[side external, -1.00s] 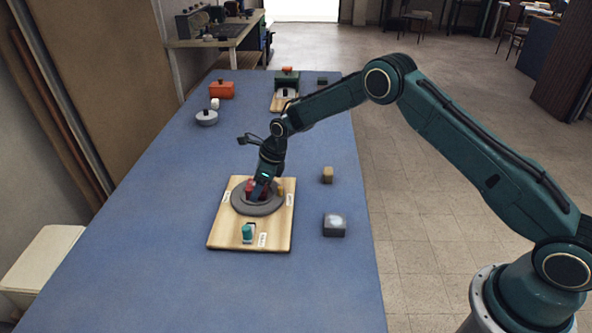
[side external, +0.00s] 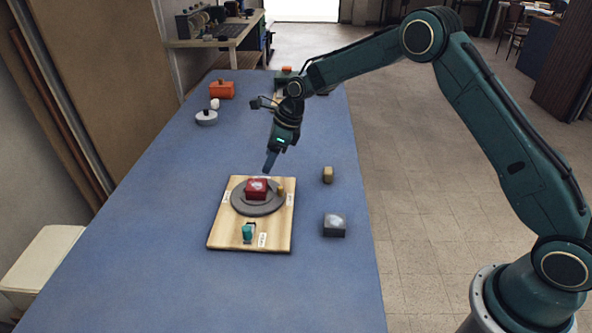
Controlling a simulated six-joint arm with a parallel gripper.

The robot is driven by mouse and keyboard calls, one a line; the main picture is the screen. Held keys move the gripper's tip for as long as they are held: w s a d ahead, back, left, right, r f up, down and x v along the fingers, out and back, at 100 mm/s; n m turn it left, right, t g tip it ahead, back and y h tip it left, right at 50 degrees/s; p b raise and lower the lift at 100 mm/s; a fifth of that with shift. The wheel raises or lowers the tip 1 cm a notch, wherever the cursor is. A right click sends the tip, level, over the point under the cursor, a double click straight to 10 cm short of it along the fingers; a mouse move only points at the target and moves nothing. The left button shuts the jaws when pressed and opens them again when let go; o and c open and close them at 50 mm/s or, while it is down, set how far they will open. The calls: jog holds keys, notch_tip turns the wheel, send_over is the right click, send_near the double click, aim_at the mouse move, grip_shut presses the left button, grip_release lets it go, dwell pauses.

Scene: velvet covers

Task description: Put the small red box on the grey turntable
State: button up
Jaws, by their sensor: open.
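The small red box (side external: 257,188) sits on the grey turntable (side external: 243,207), near its middle. The turntable is mounted on a light wooden board (side external: 225,237) on the blue table. A small tan piece (side external: 280,190) is at the turntable's right edge, next to the red box. My gripper (side external: 269,162) is open and empty, above and behind the red box and apart from it. Only one finger shows clearly.
On the blue table (side external: 160,220), a grey box (side external: 334,225) and a small tan block (side external: 327,175) lie right of the board. A teal knob (side external: 247,232) stands on the board's front. An orange box (side external: 221,90), white cube (side external: 214,104) and grey lidded pot (side external: 206,118) stand at the back left.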

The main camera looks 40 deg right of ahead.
jog(key=shift+s+d+r, duration=0.15)
jog(key=shift+d+r, duration=0.05)
jog(key=shift+r, duration=0.35)
jog(key=shift+r, duration=0.1)
jog(key=s+d+r+n+t+h, duration=0.1)
jog(key=s+d+r+n+h, duration=0.15)
jog(key=s+r+n, duration=1.35)
jog(key=s+d+r+n, duration=0.1)
jog(key=s+n, duration=0.4)
jog(key=s, duration=0.8)
jog(key=s+d+r+n+t, duration=0.1)
jog(key=s+n, duration=0.5)
jog(key=s, duration=0.8)
jog(key=shift+d+r+h, duration=0.35)
jog(key=shift+d+r, duration=0.2)
jog(key=shift+r, duration=0.3)
